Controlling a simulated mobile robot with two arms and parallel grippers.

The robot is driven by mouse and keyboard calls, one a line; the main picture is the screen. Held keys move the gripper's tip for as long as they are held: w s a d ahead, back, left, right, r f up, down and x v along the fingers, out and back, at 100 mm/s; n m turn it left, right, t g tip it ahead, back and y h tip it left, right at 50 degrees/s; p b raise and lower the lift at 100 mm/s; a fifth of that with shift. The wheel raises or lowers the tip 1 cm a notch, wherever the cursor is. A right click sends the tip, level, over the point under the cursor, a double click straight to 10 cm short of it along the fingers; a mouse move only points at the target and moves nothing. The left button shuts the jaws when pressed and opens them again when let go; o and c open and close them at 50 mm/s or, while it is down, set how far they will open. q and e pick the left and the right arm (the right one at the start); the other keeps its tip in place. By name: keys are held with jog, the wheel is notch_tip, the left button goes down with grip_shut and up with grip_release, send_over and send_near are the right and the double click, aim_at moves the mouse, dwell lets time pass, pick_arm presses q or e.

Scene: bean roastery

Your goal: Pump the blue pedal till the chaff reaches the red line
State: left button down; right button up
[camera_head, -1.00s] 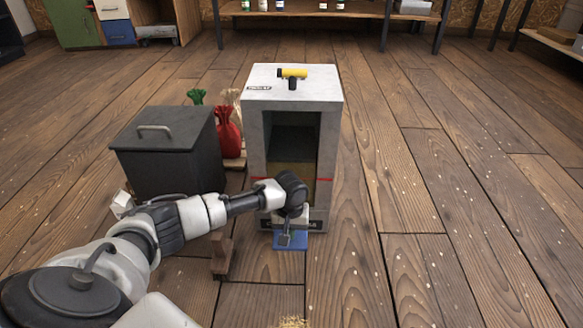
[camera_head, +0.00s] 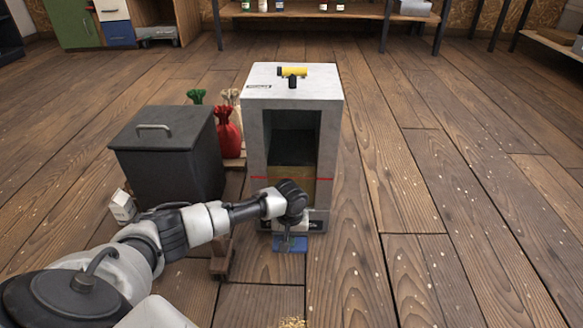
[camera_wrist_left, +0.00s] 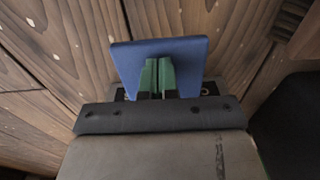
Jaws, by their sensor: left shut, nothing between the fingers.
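A grey press box (camera_head: 257,140) stands on the floor with an open front window. Inside it, brown chaff (camera_head: 296,190) fills the lower part under a dark block (camera_head: 293,148). The chaff's top edge looks a little above the red line (camera_head: 258,178) marked across the front. The blue pedal (camera_head: 291,246) sticks out low at the box's front and also shows in the left wrist view (camera_wrist_left: 190,50). My left gripper (camera_head: 288,238) is shut and empty, its green fingertips (camera_wrist_left: 157,78) over the pedal. They look to be touching it. My right gripper is not in view.
A dark lidded bin (camera_head: 165,160) stands left of the box, with red (camera_head: 228,130) and green-topped sacks behind. A small white carton (camera_head: 122,207) is near my left arm. A yellow-handled part (camera_head: 292,72) sits on the box top. The floor at right is clear.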

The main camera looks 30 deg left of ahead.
pick_arm(q)
jog(key=shift+f, duration=0.1)
jog(key=shift+s+f, duration=0.1)
jog(key=shift+f, duration=0.9)
